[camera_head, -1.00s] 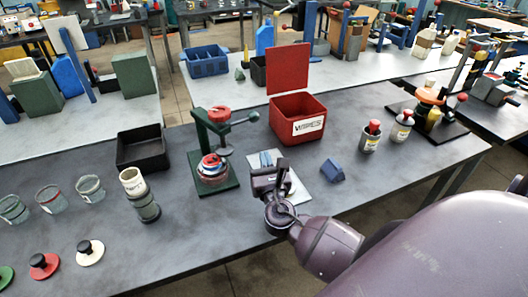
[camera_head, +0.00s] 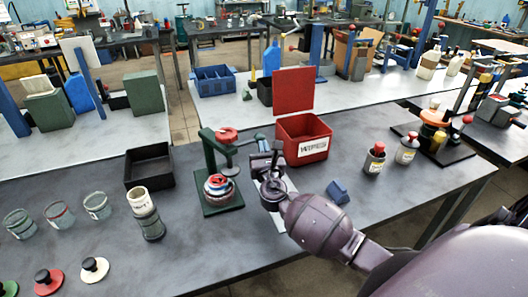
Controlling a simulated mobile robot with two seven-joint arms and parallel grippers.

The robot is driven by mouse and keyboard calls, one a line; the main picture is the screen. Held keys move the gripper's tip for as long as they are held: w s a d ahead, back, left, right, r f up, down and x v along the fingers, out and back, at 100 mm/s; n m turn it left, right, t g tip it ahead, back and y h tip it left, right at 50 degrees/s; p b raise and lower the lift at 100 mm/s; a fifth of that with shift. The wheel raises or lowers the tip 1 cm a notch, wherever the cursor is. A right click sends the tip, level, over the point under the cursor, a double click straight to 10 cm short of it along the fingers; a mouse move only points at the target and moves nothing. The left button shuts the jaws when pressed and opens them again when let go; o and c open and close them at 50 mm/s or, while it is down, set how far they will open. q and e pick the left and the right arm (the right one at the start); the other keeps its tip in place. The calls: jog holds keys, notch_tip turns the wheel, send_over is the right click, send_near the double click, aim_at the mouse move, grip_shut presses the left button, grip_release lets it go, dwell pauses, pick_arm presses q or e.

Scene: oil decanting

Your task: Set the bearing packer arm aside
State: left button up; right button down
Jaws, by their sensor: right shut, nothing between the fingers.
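The bearing packer (camera_head: 205,165) is a green stand with a flat base on the dark table. A round red, white and blue part (camera_head: 217,186) sits on the base under the head. My gripper and wrist hide part of the pale plate (camera_head: 283,222) beneath. My left gripper is out of view.
A red open box (camera_head: 304,150) stands behind my right gripper, and a blue block (camera_head: 338,191) lies to its right. Bare table lies between canister and packer.

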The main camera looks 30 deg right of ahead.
pick_arm(q)
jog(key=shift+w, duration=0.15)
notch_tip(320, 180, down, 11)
jog(key=b, duration=1.1)
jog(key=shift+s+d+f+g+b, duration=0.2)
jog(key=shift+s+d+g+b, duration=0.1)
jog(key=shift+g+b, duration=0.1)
pick_arm(e)
jog(key=w+d+n+t+y, duration=0.1)
jog(key=w+d+n+y, duration=0.3)
jog(key=w, duration=1.1)
jog(key=d+y, duration=0.3)
jog(key=d, duration=0.1)
jog(key=shift+n+t+y, duration=0.4)
jog(key=shift+w, duration=0.15)
jog(key=shift+r, duration=0.1)
